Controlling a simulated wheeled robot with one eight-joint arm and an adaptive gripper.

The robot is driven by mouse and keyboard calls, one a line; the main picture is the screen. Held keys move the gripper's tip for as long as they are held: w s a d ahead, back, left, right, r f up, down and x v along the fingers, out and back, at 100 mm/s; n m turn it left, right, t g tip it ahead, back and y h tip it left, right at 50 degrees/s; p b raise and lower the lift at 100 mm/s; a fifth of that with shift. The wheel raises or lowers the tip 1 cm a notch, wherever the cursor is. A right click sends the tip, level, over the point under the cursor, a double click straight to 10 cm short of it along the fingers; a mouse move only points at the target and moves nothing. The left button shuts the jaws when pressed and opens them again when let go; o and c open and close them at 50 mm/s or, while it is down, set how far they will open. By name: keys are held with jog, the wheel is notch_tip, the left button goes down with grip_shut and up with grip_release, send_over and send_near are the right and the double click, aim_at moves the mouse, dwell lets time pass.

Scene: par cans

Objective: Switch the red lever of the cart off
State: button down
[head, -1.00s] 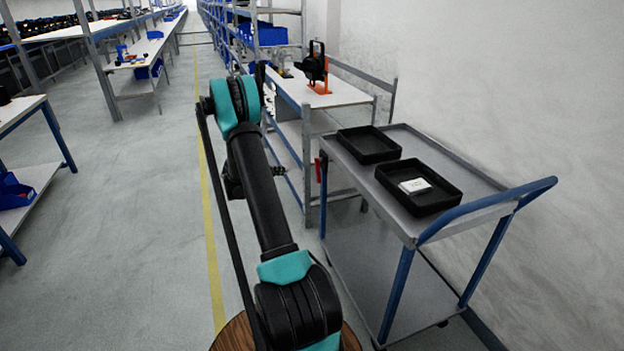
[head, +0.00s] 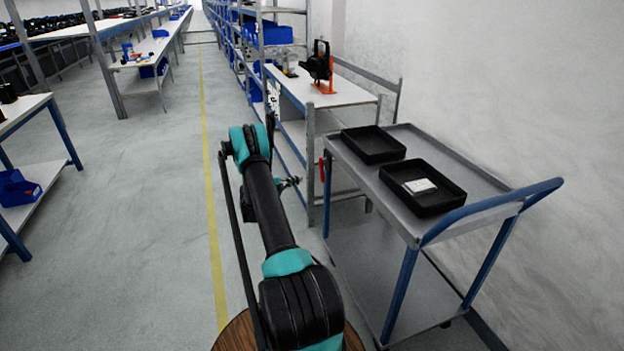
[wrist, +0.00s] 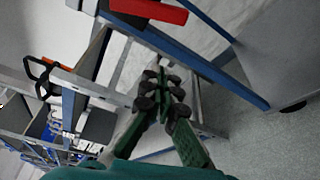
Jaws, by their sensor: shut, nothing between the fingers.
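The cart (head: 388,218) stands at the right, against the wall, with a grey top and blue legs. Its red lever (head: 325,163) is at the far left corner of the cart, by a blue leg. In the wrist view the red lever (wrist: 150,10) lies at the top edge, partly cut off, beside the blue leg. My gripper (head: 297,181) is left of the lever and a little lower, apart from it. In the wrist view my gripper (wrist: 162,88) has its fingertips together and empty, with the lever above them in the picture.
Two black trays (head: 372,145) (head: 424,184) sit on the cart; the nearer holds a white box (head: 420,186). A workbench (head: 335,95) with a metal post (head: 310,155) stands just beyond the gripper. The floor left of my arm, along the yellow line (head: 208,180), is clear.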

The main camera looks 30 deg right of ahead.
jog(key=s+d, duration=0.2)
jog(key=d, duration=0.7)
jog(key=shift+s, duration=0.4)
